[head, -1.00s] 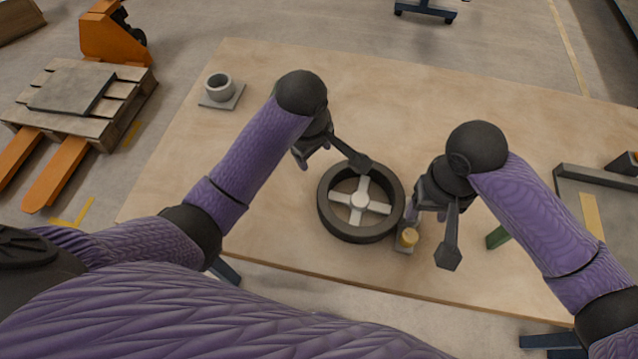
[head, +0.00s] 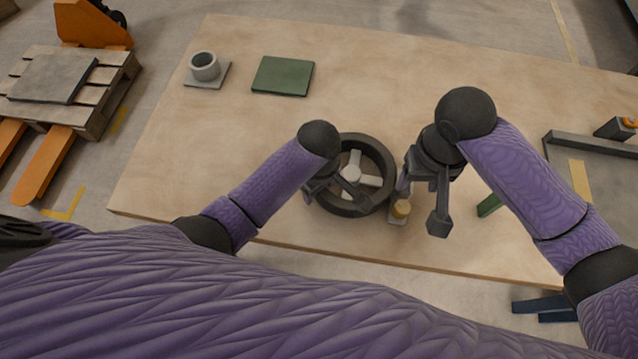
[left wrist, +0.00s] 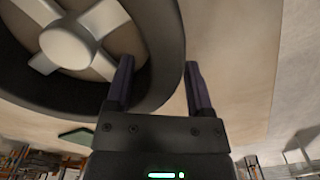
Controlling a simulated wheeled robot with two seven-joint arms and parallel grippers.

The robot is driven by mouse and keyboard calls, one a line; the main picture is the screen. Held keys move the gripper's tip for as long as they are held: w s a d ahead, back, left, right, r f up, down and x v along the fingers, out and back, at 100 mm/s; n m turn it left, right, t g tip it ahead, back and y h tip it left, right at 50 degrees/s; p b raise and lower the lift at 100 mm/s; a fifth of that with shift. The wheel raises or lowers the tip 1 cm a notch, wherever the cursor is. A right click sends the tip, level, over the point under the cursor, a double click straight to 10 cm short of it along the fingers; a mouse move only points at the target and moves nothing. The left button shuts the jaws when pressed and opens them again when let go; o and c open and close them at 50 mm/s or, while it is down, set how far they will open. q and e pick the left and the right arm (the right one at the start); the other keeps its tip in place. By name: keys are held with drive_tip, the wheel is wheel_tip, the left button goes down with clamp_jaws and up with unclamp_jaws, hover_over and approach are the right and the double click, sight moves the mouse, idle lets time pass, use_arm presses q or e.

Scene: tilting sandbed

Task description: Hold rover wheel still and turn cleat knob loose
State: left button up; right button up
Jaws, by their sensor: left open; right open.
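The rover wheel is a dark ring (head: 379,152) with pale spokes, lying on the table. My left gripper (head: 332,197) is open at the wheel's near left side and hides part of it. In the left wrist view, the rim (left wrist: 165,45) shows between the open fingers (left wrist: 158,85), one overlapping the rim and one outside it; contact cannot be told.
A grey cup on a square plate (head: 205,68) and a flat green plate (head: 283,76) lie at the far left of the wooden table (head: 150,170). A green block (head: 489,205) lies right of my right gripper. A grey frame (head: 590,143) is at the right. The table's middle back is clear.

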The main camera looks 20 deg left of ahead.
use_arm(q)
clamp_jaws()
idle(1.3)
